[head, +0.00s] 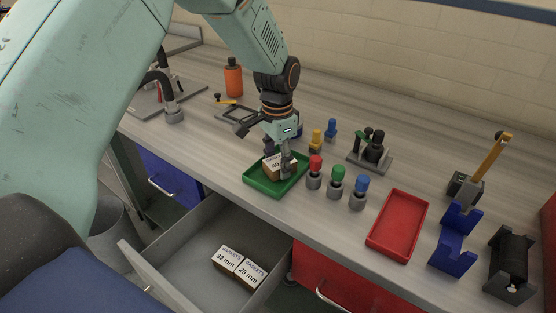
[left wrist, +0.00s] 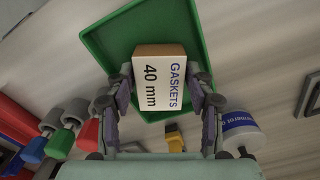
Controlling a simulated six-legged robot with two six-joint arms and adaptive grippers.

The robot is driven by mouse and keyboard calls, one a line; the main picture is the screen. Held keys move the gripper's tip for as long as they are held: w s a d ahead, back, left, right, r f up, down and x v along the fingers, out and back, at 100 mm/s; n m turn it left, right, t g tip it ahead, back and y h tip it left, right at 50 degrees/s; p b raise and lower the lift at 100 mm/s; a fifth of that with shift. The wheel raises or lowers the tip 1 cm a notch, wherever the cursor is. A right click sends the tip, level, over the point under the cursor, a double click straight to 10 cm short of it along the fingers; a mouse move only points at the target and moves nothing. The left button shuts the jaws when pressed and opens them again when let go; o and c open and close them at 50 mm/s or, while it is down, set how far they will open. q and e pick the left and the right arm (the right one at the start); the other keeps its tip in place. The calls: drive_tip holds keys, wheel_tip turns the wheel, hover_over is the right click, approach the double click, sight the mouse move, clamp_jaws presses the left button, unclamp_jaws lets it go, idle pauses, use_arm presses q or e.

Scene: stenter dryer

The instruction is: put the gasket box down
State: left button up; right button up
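The gasket box (head: 274,167), brown with a white "40 mm" label, is at the green tray (head: 262,187) on the bench. In the left wrist view the box (left wrist: 161,82) sits between the two fingers of my left gripper (left wrist: 161,80), one finger against each side. My left gripper (head: 284,163) appears shut on it, pointing down over the tray. The green tray (left wrist: 111,45) lies behind the box in that view. Whether the box's underside touches the tray floor is hard to tell. My right gripper is not in view.
Red, green and blue-topped pegs (head: 337,182) stand just right of the tray. A red tray (head: 397,224) and a blue stand (head: 455,240) lie further right. An orange bottle (head: 233,78) stands behind.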

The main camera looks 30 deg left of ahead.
sight(276, 162)
use_arm(q)
drive_tip(key=shift+s+a+r, duration=0.15)
drive_tip(key=shift+s+a, duration=0.05)
drive_tip(key=shift+s, duration=0.1)
drive_tip(key=shift+w+d+r, duration=0.1)
drive_tip(key=shift+w+r, duration=0.05)
wheel_tip(276, 162, up, 12)
drive_tip(key=p, duration=0.1)
idle(0.4)
